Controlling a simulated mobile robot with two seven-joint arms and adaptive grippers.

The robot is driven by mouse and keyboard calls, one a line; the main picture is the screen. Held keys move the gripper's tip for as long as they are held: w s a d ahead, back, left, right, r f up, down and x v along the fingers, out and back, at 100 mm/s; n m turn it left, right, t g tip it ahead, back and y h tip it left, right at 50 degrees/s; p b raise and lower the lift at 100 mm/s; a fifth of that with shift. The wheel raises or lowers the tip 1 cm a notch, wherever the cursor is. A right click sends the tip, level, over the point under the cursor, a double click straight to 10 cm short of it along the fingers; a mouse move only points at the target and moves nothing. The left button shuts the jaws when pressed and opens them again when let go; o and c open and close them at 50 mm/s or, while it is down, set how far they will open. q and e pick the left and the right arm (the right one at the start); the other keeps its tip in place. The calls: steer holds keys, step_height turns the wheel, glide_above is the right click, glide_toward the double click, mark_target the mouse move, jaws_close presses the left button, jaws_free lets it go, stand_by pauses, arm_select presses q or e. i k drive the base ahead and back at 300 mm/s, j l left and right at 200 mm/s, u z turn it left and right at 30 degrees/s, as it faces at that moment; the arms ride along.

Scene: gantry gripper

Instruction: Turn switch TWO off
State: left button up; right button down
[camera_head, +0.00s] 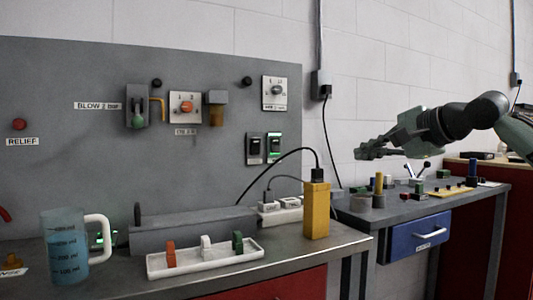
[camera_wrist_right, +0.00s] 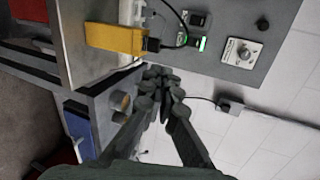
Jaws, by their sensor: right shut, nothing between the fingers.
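Two dark rocker switches sit side by side low on the grey panel in the head view. The left one (camera_head: 255,149) shows a pale patch and the right one (camera_head: 274,147) shows green light. Their labels are too small to read, so I cannot tell which is TWO. The wrist view also shows the unlit switch (camera_wrist_right: 196,19) and the green-lit one (camera_wrist_right: 201,43). My right gripper (camera_head: 362,152) is shut and empty, to the right of the panel and apart from both switches. Its closed fingertips (camera_wrist_right: 160,73) show in the wrist view. My left gripper is out of view.
A yellow box (camera_head: 316,210) with a black plug and cable stands upright below and right of the switches. A white tray (camera_head: 205,258) and a jug (camera_head: 64,248) stand on the bench. A rotary knob plate (camera_head: 275,92) is above the switches. Open air lies between gripper and panel.

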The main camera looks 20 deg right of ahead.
mark_target(275, 142)
steer(key=i+j, duration=0.1)
steer(key=i, duration=0.8)
